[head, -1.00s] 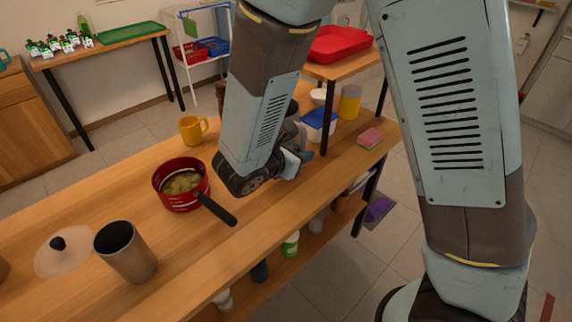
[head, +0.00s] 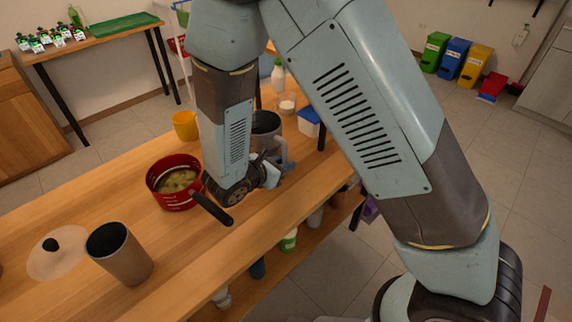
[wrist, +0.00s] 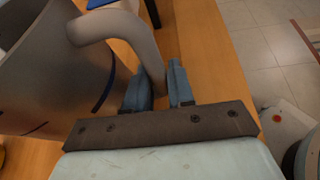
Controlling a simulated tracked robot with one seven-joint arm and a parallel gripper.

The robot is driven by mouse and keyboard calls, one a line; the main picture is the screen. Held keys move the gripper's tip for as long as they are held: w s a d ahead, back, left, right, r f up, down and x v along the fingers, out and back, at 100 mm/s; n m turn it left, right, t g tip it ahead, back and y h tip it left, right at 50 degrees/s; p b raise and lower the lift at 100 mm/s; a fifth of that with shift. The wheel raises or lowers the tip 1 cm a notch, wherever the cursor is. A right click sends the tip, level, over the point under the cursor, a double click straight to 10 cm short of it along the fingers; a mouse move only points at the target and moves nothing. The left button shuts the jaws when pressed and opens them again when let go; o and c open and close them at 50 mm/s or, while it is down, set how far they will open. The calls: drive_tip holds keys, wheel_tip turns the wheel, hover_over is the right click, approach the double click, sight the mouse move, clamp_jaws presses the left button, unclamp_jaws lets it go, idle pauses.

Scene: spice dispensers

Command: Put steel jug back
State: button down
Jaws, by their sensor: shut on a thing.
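The steel jug (head: 266,124), a grey metal vessel with a dark inside, stands upright behind my forearm, past the red pot. My gripper (head: 274,170) is at its near side, low over the wooden table. In the wrist view the jug (wrist: 45,75) fills the left side, and its curved handle (wrist: 115,28) comes down between the fingers of my gripper (wrist: 160,88), which are shut on it. My arm hides part of the jug in the head view. Whether its base touches the table cannot be told.
A red pot (head: 155,187) with yellowish food and a black handle stands left of my gripper. A yellow mug (head: 185,126) is behind it. A steel cylinder (head: 125,262) and a clear lid (head: 50,262) are at front left. A white-and-blue box (head: 308,122) stands to the right.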

drive_tip(key=shift+f, duration=0.3)
drive_tip(key=c, duration=1)
unclamp_jaws()
drive_tip(key=shift+s, duration=0.1)
drive_tip(key=v, duration=1.2)
